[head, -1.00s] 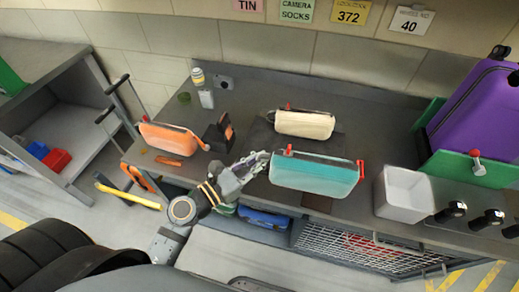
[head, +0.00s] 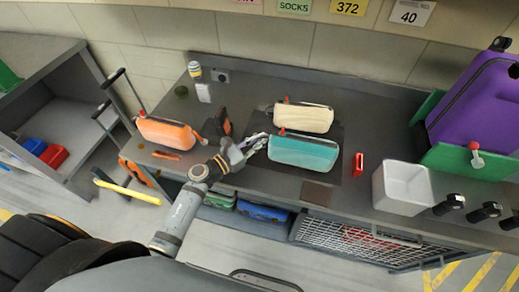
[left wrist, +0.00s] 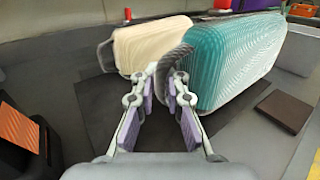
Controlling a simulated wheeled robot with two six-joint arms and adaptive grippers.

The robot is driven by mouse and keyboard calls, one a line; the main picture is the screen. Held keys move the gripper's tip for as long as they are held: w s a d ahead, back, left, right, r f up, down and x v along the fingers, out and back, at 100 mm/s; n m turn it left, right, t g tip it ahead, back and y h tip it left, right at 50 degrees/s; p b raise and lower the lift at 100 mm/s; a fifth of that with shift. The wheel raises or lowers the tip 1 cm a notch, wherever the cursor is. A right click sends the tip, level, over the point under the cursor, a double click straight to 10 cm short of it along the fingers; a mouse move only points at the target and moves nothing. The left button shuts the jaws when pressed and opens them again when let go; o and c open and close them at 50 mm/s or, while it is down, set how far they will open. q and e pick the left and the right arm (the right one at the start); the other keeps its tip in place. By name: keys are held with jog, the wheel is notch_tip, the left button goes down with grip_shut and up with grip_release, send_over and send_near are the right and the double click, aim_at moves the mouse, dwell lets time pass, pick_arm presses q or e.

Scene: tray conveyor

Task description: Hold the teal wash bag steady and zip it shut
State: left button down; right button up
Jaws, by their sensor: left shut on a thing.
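The teal wash bag (head: 303,153) lies on a dark mat on the bench, with a small red tab (head: 283,131) at its upper left. In the left wrist view the bag (left wrist: 235,60) fills the upper right, and a dark loop (left wrist: 172,62) hangs from its near end. My left gripper (head: 258,143) is at the bag's left end. In the left wrist view its fingers (left wrist: 162,95) reach around the loop, closed on it. Whether the zip is open or shut cannot be told. My right gripper is out of view.
A cream bag (head: 304,117) lies just behind the teal one. An orange bag (head: 166,133) and a dark holder are to the left. A red upright piece (head: 358,165) and a white bin (head: 402,188) stand to the right. Bare bench lies between bag and red piece.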

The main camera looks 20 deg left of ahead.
pick_arm(q)
jog(key=shift+w+a+f, duration=0.15)
jog(key=shift+w+a, duration=0.1)
jog(key=shift+w, duration=0.45)
jog(key=shift+f, duration=1.3)
jog(key=shift+f+b, duration=0.15)
jog(key=shift+b, duration=0.2)
jog(key=c, duration=1.9)
grip_release()
jog(key=shift+s+f, duration=0.1)
jog(key=o, duration=0.4)
grip_shut()
